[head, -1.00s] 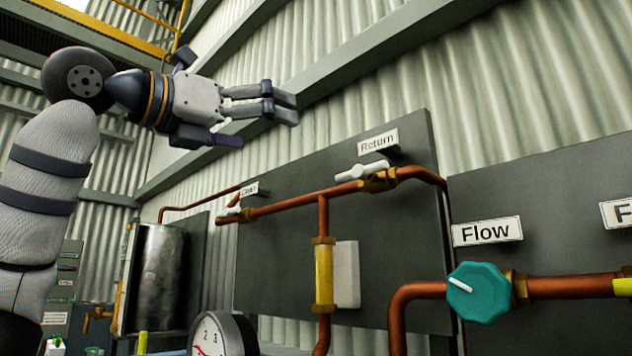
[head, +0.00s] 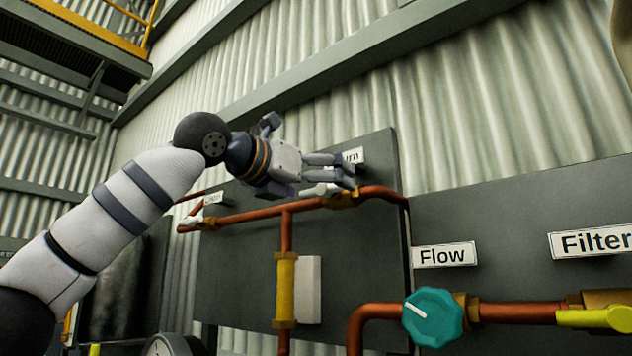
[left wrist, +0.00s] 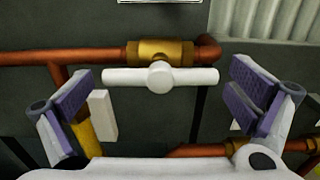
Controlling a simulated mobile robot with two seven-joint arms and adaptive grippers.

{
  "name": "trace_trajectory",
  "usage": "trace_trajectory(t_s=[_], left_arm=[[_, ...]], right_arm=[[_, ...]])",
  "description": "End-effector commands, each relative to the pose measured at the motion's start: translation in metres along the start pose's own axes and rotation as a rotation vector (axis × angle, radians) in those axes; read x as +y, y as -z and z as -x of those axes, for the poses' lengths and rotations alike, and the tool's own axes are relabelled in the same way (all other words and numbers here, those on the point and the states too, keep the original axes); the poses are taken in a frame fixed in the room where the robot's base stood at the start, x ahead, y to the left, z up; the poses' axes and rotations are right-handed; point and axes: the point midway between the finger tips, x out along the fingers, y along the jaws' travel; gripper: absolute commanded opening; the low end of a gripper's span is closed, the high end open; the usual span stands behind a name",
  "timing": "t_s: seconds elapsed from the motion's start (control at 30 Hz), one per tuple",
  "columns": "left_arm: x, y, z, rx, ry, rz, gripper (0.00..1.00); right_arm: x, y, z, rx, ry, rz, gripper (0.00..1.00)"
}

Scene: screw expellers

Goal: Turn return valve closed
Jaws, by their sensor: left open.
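The return valve has a white bar handle (left wrist: 160,79) on a brass body (left wrist: 158,52), set in a copper pipe. In the left wrist view the handle lies level, along the pipe, between my spread purple-padded fingers. My left gripper (head: 350,172) is open and empty, and the handle lies between its fingers without visible contact. In the head view my fingers partly hide the handle (head: 318,190) and the Return label (head: 352,156); the brass body (head: 345,200) shows just below them. My right gripper is not in view.
A teal Flow knob (head: 432,317) and a yellow-handled valve (head: 595,318) are at lower right. A yellow pipe fitting (head: 285,290) stands beside a white block (head: 308,290). Another white-handled valve (head: 195,222) is at left. Dark panels back the pipes.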

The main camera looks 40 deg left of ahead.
Motion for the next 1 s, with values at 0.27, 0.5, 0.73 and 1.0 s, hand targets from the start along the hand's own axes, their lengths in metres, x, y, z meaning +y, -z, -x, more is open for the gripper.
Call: trace_trajectory(t_s=[0.27,0.5,0.73,1.0], left_arm=[[0.0001,0.0003,0.0003,0.0,0.0,0.0,0.64],[0.0002,0.0002,0.0004,0.0,-0.001,-0.012,0.64],[-0.0001,-0.0001,0.0006,0.001,-0.001,-0.104,0.64],[-0.0014,-0.0002,0.0008,0.0,-0.001,-0.334,0.64]], right_arm=[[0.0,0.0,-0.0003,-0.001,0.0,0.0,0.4],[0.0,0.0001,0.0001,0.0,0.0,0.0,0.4],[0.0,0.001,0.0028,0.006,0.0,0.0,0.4],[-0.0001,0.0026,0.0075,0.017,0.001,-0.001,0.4]])
